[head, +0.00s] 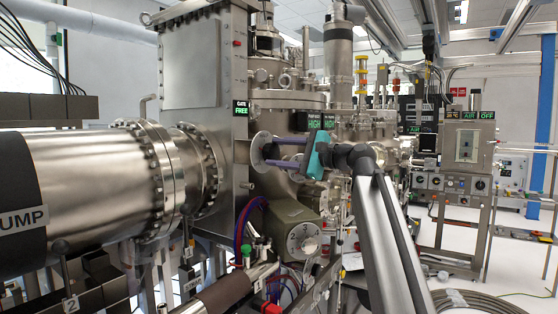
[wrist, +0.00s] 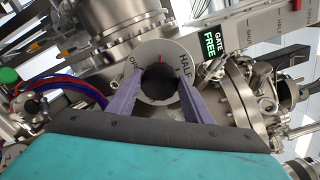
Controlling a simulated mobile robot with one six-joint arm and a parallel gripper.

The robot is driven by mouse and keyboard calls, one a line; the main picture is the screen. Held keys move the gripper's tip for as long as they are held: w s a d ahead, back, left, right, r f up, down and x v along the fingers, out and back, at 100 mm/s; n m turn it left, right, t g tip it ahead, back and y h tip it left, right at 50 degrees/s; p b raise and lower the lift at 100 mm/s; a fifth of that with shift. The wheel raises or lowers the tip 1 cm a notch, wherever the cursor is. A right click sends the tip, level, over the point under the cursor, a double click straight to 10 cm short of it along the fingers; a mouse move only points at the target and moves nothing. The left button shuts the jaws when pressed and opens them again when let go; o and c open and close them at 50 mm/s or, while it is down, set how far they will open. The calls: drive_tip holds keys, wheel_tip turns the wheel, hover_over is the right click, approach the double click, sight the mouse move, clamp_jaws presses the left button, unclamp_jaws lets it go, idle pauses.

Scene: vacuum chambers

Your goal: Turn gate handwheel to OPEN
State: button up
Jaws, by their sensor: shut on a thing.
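The gate handwheel is a dark round knob (wrist: 158,82) in front of a pale dial plate (wrist: 172,50), seen in the wrist view. The dial shows HALF at its right and the letters OP at its left, partly hidden. A short red mark shows above the knob, between the two words. In the head view the dial plate (head: 261,146) stands edge-on at the chamber's side. My gripper (wrist: 160,92) has its two purple fingers shut on the knob from either side. In the head view my gripper (head: 270,151) reaches the dial from the right.
A lit sign (head: 241,107) by the dial reads GATE FREE. A large steel pump cylinder (head: 95,185) lies to the left. Flanges, blue and red hoses (head: 246,225) and a round dial housing (head: 303,238) crowd the space around and below. Open floor shows at the far right.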

drive_tip(key=n+b, duration=0.3)
drive_tip(key=n, duration=0.2)
drive_tip(key=n+b, duration=0.2)
drive_tip(key=shift+f+b, duration=0.3)
drive_tip(key=shift+f, duration=0.1)
drive_tip(key=n+b, duration=0.2)
drive_tip(key=n, duration=0.2)
drive_tip(key=shift+b, duration=0.4)
drive_tip(key=shift+n+b, duration=0.85)
drive_tip(key=shift+n, duration=0.35)
drive_tip(key=o, duration=1.1)
drive_tip(key=shift+c, duration=0.2)
drive_tip(key=shift+d, duration=0.1)
